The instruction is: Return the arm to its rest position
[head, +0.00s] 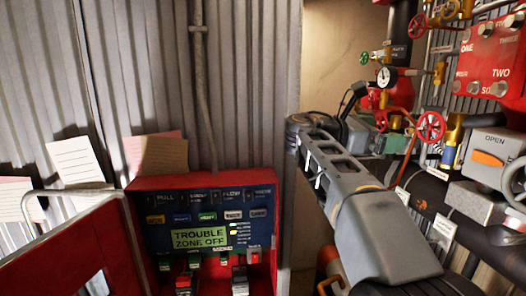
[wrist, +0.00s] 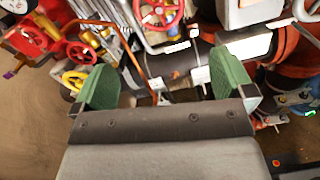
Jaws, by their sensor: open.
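My arm's grey links (head: 385,240) reach from the lower right toward the middle of the head view. The end of my arm points away, and the jaws are hidden or too unclear to make out there. In the wrist view my gripper (wrist: 167,88) shows two green finger pads, one at the left and one at the right, set wide apart. The gap between them is empty. Behind the gap lie a dark pipe and white tags, apart from the fingers as far as I can tell.
A red panel box (head: 205,225) with a green "TROUBLE ZONE OFF" display stands left of my arm, its door open. Red valve wheels (head: 430,126), a pressure gauge (head: 386,76) and an orange-handled valve (head: 488,158) crowd the right. Corrugated wall (head: 150,70) closes the back.

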